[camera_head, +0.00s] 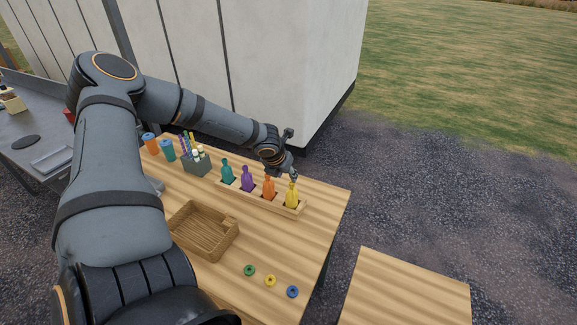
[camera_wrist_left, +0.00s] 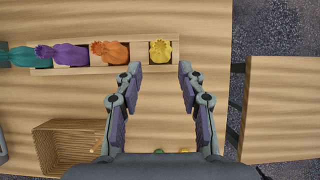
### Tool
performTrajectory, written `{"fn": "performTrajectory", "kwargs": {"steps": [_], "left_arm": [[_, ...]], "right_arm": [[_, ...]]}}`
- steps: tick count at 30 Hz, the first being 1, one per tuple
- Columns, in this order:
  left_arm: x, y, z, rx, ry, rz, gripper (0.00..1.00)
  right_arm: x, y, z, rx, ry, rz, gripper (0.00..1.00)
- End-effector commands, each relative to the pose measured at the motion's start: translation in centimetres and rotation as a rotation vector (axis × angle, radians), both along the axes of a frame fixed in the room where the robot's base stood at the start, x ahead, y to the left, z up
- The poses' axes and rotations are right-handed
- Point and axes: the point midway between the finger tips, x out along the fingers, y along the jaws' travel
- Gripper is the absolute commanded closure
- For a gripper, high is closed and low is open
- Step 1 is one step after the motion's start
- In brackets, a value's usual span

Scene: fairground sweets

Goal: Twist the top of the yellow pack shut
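The yellow pack (camera_head: 292,197) stands upright at the right end of a wooden rack (camera_head: 262,200), its neck narrowing toward the top. My left gripper (camera_head: 291,174) is right above its top in the head view. In the left wrist view the left gripper (camera_wrist_left: 160,67) has its two fingers spread wide and nothing between them. The yellow pack (camera_wrist_left: 161,51) shows just beyond the gap between the fingertips, with a ruffled top. I cannot tell the exact height of the fingertips over it. My right gripper is not in view.
Orange (camera_head: 269,189), purple (camera_head: 248,182) and teal (camera_head: 227,175) packs stand in the same rack, left of the yellow one. A wooden tray (camera_head: 205,236) and green, yellow and blue rings (camera_head: 270,281) lie nearer. A holder of sticks (camera_head: 196,164) stands left.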

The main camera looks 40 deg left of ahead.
Motion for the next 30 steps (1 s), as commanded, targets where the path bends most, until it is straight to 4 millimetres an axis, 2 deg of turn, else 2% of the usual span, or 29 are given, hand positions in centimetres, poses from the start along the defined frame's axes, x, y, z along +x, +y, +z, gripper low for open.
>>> {"fn": "performTrajectory", "kwargs": {"steps": [1,11,21,30], "left_arm": [[0.2,0.1,-1.2,0.002,0.001,0.000,0.60],[1.9,0.6,-4.4,0.002,0.000,0.000,0.60],[3.4,1.1,-6.8,0.001,0.001,0.002,0.60],[3.6,1.2,-7.0,-0.001,0.000,0.003,0.60]], "right_arm": [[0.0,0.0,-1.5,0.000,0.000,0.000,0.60],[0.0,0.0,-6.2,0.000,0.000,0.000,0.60],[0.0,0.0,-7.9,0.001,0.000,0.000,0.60],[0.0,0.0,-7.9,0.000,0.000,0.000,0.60]]}}
